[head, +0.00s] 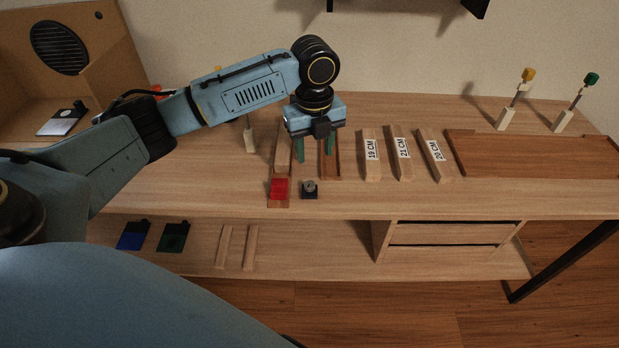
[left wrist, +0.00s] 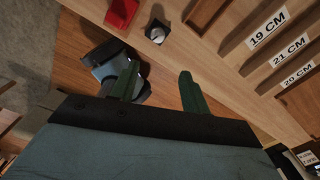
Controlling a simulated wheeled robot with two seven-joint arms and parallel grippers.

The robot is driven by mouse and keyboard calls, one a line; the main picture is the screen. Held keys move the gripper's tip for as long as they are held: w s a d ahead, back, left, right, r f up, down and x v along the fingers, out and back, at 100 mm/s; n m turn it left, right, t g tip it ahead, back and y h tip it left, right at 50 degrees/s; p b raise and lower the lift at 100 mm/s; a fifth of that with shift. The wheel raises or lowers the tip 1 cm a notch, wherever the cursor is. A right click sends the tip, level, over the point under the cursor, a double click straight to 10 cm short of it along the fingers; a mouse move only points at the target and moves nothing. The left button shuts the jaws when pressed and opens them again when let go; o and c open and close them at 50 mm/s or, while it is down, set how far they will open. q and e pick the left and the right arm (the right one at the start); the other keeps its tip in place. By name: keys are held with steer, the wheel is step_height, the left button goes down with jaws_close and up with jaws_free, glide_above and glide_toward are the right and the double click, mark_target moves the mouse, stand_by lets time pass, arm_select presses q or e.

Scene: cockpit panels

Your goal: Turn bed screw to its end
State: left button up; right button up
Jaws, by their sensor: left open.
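A small dark block with a round grey knob on top (head: 310,188), which looks like the bed screw, sits near the table's front edge. It also shows at the top of the left wrist view (left wrist: 157,32). My left gripper (head: 315,151) points down above the table, behind the knob in the head view. Its green fingers are apart with nothing between them, also in the left wrist view (left wrist: 160,86). The gripper does not touch the knob. A red block (head: 279,188) stands just left of the knob.
Wooden bars labelled 19 CM (head: 371,152), 21 CM (head: 401,153) and 20 CM (head: 433,153) lie to the right. Beyond them is a brown tray (head: 530,157). Yellow (head: 528,75) and green (head: 591,79) topped levers stand behind. A lower shelf holds blue and green pieces.

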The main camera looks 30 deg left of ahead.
mark_target(309, 184)
arm_select(q)
steer(key=shift+m, duration=0.3)
steer(key=f, duration=0.3)
steer(key=a+f+b, duration=0.1)
steer(key=f, duration=0.3)
steer(key=f+b, duration=0.1)
steer(key=f, duration=0.3)
steer(key=shift+w+a+f, duration=0.15)
steer(key=shift+w+a, duration=0.05)
steer(key=shift+a, duration=0.1)
arm_select(e)
steer(key=d+f, duration=0.2)
steer(key=d, duration=0.1)
steer(key=shift+f, duration=0.15)
steer(key=shift+d, duration=0.1)
